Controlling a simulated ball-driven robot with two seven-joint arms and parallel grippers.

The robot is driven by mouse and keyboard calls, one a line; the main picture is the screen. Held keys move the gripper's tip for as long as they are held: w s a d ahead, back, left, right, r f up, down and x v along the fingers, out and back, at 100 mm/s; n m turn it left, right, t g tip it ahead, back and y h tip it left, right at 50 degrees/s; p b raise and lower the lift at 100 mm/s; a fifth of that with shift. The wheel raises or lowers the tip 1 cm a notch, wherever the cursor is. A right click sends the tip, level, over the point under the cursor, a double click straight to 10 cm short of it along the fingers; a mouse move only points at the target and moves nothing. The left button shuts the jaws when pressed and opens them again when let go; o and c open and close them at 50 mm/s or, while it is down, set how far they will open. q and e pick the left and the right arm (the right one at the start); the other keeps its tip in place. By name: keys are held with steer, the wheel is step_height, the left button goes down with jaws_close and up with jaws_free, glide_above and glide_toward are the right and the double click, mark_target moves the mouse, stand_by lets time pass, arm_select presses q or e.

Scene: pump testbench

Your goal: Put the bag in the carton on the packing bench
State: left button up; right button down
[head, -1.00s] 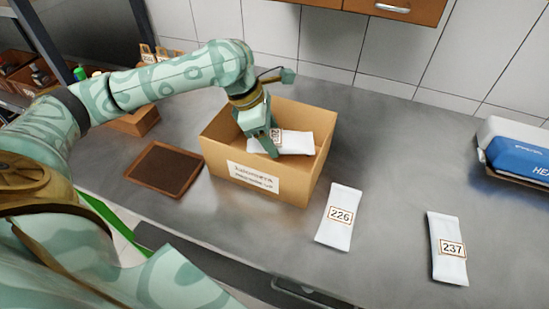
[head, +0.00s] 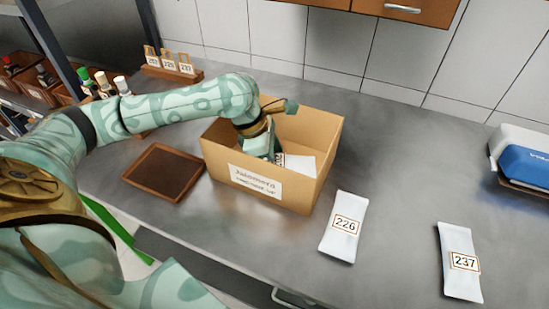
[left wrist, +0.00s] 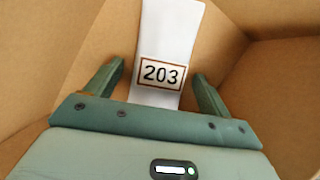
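The open cardboard carton (head: 315,185) stands on the grey metal packing bench (head: 230,225). A white bag marked 203 (head: 301,164) is inside the carton, its lower part hidden by the front wall in the head view. My left gripper (head: 277,156) reaches down into the carton at this bag. In the left wrist view the fingers are spread either side of the 203 bag (left wrist: 172,35), with gaps between them and the bag. My right gripper is not in view.
White bags marked 226 (head: 343,228) and 237 (head: 460,262) lie on the bench right of the carton. A brown tray (head: 164,172) lies left of it. A blue and white package (head: 522,160) is at the far right. Tagged holders (head: 170,65) stand at the back left.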

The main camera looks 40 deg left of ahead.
arm_select(q)
steer(key=shift+r, duration=0.1)
steer(key=p+v, duration=0.3)
steer(key=v, duration=0.8)
steer(key=shift+r+p, duration=0.3)
steer(key=shift+r, duration=0.1)
steer(key=shift+s+a+r, duration=0.1)
stand_by(0.8)
